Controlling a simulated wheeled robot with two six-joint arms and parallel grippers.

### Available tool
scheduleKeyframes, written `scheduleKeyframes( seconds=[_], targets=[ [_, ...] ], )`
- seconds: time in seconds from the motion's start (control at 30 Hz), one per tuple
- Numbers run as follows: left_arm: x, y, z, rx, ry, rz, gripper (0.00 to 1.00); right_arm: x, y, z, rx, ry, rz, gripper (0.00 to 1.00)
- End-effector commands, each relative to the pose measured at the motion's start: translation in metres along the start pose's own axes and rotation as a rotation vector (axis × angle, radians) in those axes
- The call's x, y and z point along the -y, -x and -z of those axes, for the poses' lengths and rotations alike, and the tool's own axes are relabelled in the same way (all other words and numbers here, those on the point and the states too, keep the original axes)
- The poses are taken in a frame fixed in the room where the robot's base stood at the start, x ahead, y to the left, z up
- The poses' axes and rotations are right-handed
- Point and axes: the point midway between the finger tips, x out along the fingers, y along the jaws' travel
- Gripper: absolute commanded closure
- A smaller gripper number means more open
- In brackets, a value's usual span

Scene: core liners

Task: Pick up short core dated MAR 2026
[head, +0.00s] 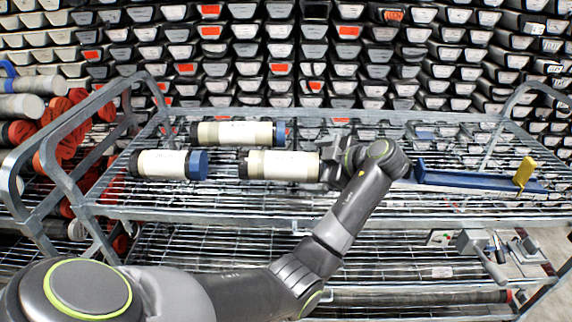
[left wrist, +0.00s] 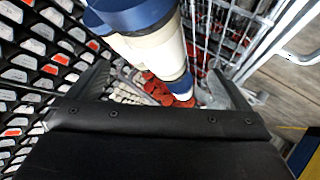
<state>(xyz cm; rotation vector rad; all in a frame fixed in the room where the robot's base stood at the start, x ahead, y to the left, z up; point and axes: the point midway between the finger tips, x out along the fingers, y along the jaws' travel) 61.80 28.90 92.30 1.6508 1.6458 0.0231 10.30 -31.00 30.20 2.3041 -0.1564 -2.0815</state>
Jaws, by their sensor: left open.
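Three short cores with cream labels lie on the cart's top shelf, their dates too small to read. One is at the back (head: 236,133), one at front left (head: 162,163) with a blue right end, and one at front right (head: 282,165) with a dark left end. My left gripper (head: 328,168) is at the right end of the front-right core and hides that end. In the left wrist view a blue-capped core (left wrist: 158,50) extends away between the open fingers (left wrist: 160,85); I cannot tell whether they touch it. My right gripper is out of view.
The wire cart shelf (head: 225,190) has raised side rails (head: 60,150). A blue tray with a yellow end (head: 470,181) lies right of my arm. Red-capped cores (head: 55,140) are at left. Tools (head: 480,250) sit on the lower shelf. Racked core boxes (head: 300,60) fill the back.

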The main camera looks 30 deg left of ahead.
Motion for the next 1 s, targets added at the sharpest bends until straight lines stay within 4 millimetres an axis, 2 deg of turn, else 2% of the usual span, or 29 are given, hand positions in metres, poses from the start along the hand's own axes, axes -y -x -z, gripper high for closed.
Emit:
scheduleKeyframes(
  seconds=[0.1,0.37,0.7,1.0],
  targets=[
    [0.000,-0.022,0.001,-0.002,0.000,0.001,0.00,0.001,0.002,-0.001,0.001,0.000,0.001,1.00],
    [-0.001,-0.041,0.001,-0.001,0.000,0.000,0.00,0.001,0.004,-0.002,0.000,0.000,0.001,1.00],
    [-0.002,-0.086,0.004,-0.002,0.000,0.000,0.00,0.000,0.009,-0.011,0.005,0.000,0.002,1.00],
    [-0.002,-0.090,0.003,0.002,0.000,0.000,0.01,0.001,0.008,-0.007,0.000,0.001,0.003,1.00]
  ],
)
